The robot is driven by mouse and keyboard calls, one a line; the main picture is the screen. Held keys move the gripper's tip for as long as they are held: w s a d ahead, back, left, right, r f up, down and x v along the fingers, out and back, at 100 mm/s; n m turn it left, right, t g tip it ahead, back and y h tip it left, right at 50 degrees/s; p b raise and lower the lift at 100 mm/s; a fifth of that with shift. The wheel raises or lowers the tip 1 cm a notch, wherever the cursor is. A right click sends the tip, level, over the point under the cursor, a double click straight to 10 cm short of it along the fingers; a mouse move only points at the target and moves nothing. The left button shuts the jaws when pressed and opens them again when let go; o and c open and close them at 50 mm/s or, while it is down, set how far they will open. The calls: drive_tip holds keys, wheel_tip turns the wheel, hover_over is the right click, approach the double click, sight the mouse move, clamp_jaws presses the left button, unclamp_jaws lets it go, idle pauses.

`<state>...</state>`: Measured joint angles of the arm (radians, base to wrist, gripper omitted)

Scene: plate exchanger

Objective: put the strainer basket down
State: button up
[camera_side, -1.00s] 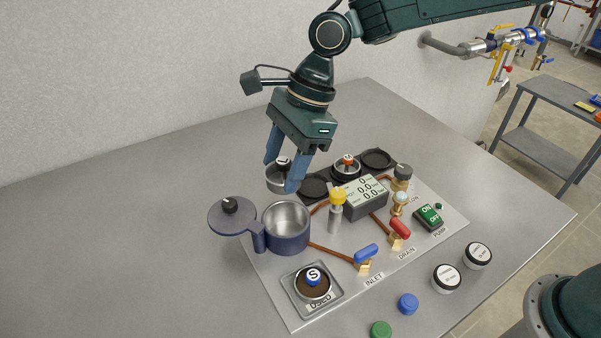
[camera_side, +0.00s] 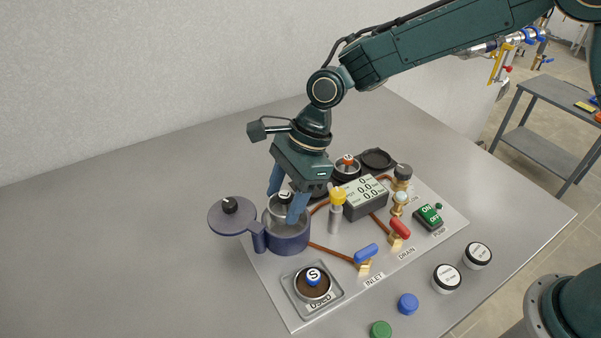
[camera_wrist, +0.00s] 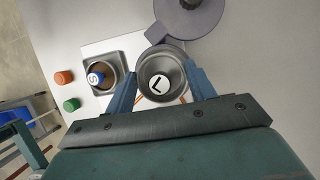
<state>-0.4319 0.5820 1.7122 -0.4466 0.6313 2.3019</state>
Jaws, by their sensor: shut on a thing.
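My gripper (camera_side: 286,207) is shut on a grey metal strainer basket (camera_side: 277,209) with a round knob on top. In the side view the basket is at the mouth of the blue-grey strainer housing (camera_side: 289,240), partly inside it, and the fingers hide part of it. In the wrist view the basket's knob (camera_wrist: 159,86) carries a letter L and sits between my two fingers (camera_wrist: 160,90), centred over the round opening. I cannot tell whether the basket touches the bottom of the housing. The housing's lid (camera_side: 231,215) is swung out to the left.
A basket with a blue S knob (camera_side: 313,276) sits in the USED tray (camera_side: 326,303) in front. A yellow-topped post (camera_side: 336,205) and the display box (camera_side: 364,198) stand close on the right. Another basket with an orange knob (camera_side: 347,163) is behind. The table at left is clear.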

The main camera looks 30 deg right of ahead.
drive_tip(key=shift+f, duration=0.65)
drive_tip(key=o, duration=1)
drive_tip(key=shift+r, duration=0.15)
drive_tip(key=shift+r, duration=0.55)
drive_tip(key=v, duration=1.1)
drive_tip(key=shift+d+r, duration=0.2)
drive_tip(key=shift+r, duration=0.15)
drive_tip(key=shift+d, duration=0.1)
